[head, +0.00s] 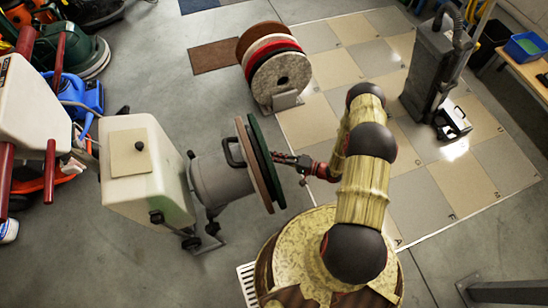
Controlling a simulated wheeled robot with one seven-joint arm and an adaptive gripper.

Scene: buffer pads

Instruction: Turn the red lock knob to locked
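A floor machine with a cream tank (148,172) and a grey round motor housing (218,180) lies tipped, with a dark green pad (262,150) and a pinkish-brown disc (250,165) at its right side. My arm reaches left from its base, and my gripper (284,159) is at the face of the green pad. I cannot tell whether it touches the pad. Small red parts show at the gripper and wrist. I cannot make out a separate red lock knob; it may be hidden by the gripper or too small. The fingers are too small to tell open from shut.
A rack (287,101) holds several round pads in brown, red, white and grey. A dark upright vacuum (428,75) stands on the checkered tiles at right. Other cleaning machines crowd the left. A blue bin (526,47) sits on a table at upper right. The tiled floor between is clear.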

